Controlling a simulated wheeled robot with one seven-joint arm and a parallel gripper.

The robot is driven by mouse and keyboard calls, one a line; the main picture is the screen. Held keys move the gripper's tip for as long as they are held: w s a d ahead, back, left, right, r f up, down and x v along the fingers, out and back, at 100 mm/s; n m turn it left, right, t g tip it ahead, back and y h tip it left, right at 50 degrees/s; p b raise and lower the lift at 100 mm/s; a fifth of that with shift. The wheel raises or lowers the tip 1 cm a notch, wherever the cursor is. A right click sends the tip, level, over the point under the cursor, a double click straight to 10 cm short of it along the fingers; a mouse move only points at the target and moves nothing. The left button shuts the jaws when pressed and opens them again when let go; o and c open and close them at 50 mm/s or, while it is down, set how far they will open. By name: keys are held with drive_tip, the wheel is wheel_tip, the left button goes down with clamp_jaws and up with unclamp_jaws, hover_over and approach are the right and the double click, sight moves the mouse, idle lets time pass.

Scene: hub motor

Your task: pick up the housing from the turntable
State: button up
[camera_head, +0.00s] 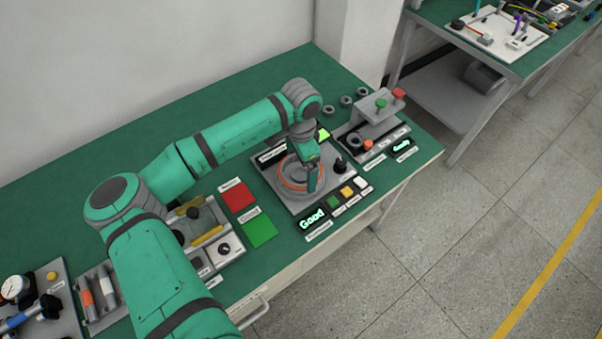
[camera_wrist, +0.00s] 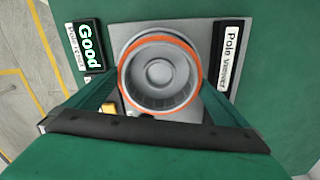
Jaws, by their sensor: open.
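The housing (camera_wrist: 160,76) is a round grey part with an orange ring around its rim. In the head view the housing (camera_head: 291,184) sits on the turntable station's grey plate (camera_head: 268,176), partly hidden by my arm's end. The turntable under it is mostly hidden. My gripper (camera_head: 314,180) points down at the housing in the head view. In the wrist view its two green fingers stand apart, one on each side of the housing's lower part. I cannot tell whether they touch it.
A lit "Good" display (camera_head: 311,218) and several small buttons lie in front of the plate. A black knob (camera_head: 340,164) stands at its right. Red (camera_head: 238,196) and green (camera_head: 259,227) squares lie to the left. A grey fixture (camera_head: 372,125) with red and green knobs stands behind right.

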drive_tip(key=shift+s+f, duration=0.1)
drive_tip(key=shift+f, duration=0.45)
drive_tip(key=c, duration=1.4)
drive_tip(key=shift+c, duration=1.2)
drive_tip(key=shift+r, duration=0.15)
